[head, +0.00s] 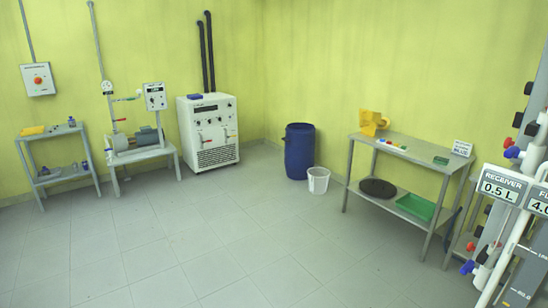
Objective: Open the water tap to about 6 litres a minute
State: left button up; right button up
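I cannot tell any part for certain as the water tap. A small red handle (120,119) shows on the pipework above the pump (145,137) at the left. The white floor cabinet (209,150) has coloured handles on its front. At the right edge, the glass reactor rig carries a red knob (508,142) and blue knobs (512,153). No flow reading can be made out. Neither of my grippers shows in the head view.
A blue drum (299,151) and a white bucket (318,180) stand by the back corner. A grey table (419,157) with a yellow funnel-like item (373,122) stands at the right. A small side table (63,174) is at the left. The middle floor is clear.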

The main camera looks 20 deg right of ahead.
aim_at(468, 266)
jog(key=i+z, duration=0.25)
jog(key=z, duration=0.25)
jog(key=i+j+z, duration=0.1)
jog(key=i+z, duration=0.15)
jog(key=z, duration=0.2)
jog(key=i+j+z, duration=0.15)
jog(key=z, duration=0.35)
jog(key=i+j+z, duration=0.2)
jog(key=z, duration=0.25)
jog(key=i+j+z, duration=0.15)
jog(key=j+z, duration=0.35)
jog(key=i+j+z, duration=0.25)
jog(key=j+z, duration=0.3)
jog(key=j, duration=0.1)
